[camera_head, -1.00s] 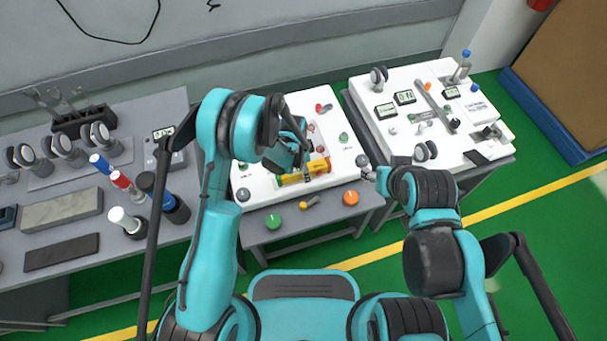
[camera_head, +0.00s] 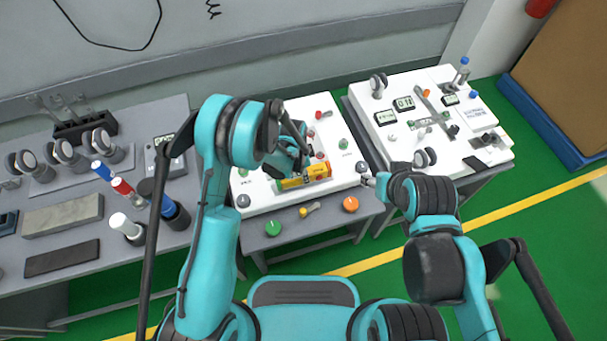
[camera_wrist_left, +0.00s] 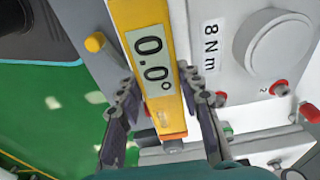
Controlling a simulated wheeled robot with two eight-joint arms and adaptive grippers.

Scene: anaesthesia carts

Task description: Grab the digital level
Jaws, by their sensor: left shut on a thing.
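The digital level is a yellow bar (camera_head: 319,170) with a small window, on the white top of the middle cart in the head view. In the left wrist view the digital level (camera_wrist_left: 152,62) shows a display reading 0.0° and runs down between the fingers. My left gripper (camera_wrist_left: 163,112) is shut on it, one finger at each side; in the head view this gripper (camera_head: 299,168) partly covers the bar. I cannot tell whether the level touches the cart top. My right gripper (camera_head: 368,181) is at the middle cart's right edge, too small to read.
A green knob (camera_head: 273,225) and an orange knob (camera_head: 350,204) are at the middle cart's front. The left bench holds a grey block (camera_head: 62,214) and several cylinders. The right cart (camera_head: 440,150) carries displays and weights. Red knobs (camera_wrist_left: 279,88) are near the level.

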